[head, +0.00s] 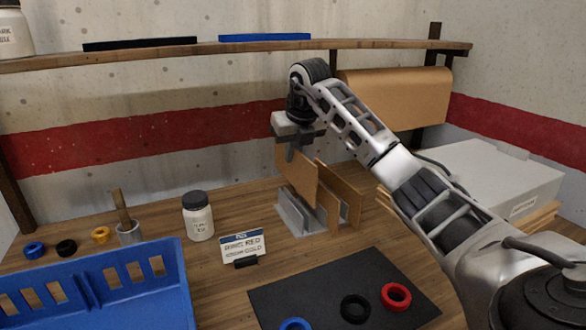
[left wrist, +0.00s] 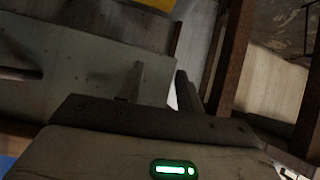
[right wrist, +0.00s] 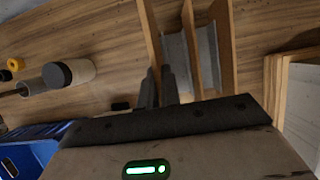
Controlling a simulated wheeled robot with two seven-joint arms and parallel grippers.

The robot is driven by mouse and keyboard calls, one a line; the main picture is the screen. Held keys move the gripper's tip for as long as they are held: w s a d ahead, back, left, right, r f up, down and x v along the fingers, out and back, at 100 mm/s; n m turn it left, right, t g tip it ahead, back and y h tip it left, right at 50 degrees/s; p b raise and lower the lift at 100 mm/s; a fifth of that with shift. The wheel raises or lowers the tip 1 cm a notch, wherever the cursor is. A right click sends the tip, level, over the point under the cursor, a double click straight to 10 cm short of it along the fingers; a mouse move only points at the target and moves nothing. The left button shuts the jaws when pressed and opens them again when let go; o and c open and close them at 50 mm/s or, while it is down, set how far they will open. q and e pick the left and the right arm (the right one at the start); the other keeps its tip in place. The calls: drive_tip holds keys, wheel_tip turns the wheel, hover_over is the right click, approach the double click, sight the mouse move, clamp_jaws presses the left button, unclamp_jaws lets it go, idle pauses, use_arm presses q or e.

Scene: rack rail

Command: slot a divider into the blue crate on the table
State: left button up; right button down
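My right gripper (head: 290,152) points down over the table, its fingers close together on the top of a thin brown divider (head: 299,178). In the right wrist view the divider's edge (right wrist: 148,28) runs up to the fingers (right wrist: 160,88). The divider hangs at a grey rack (head: 292,217); whether its lower edge is still in a slot I cannot tell. More brown dividers (head: 347,192) stand upright to its right. The blue crate (head: 110,292) is at the front left, partly cut off. My left gripper (left wrist: 158,85) shows only in its wrist view, fingers apart and empty.
A white jar (head: 198,218), a small sign (head: 242,247) and a metal cup with a handle (head: 129,230) stand between crate and rack. A dark mat (head: 330,285) with rings lies in front. A grey box (head: 490,180) is at right; a shelf (head: 300,47) runs overhead.

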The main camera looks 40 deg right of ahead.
use_arm(q)
drive_tip(key=shift+r, duration=0.15)
drive_tip(key=shift+r+p, duration=0.7)
drive_tip(key=shift+p, duration=0.05)
drive_tip(key=shift+w, duration=0.1)
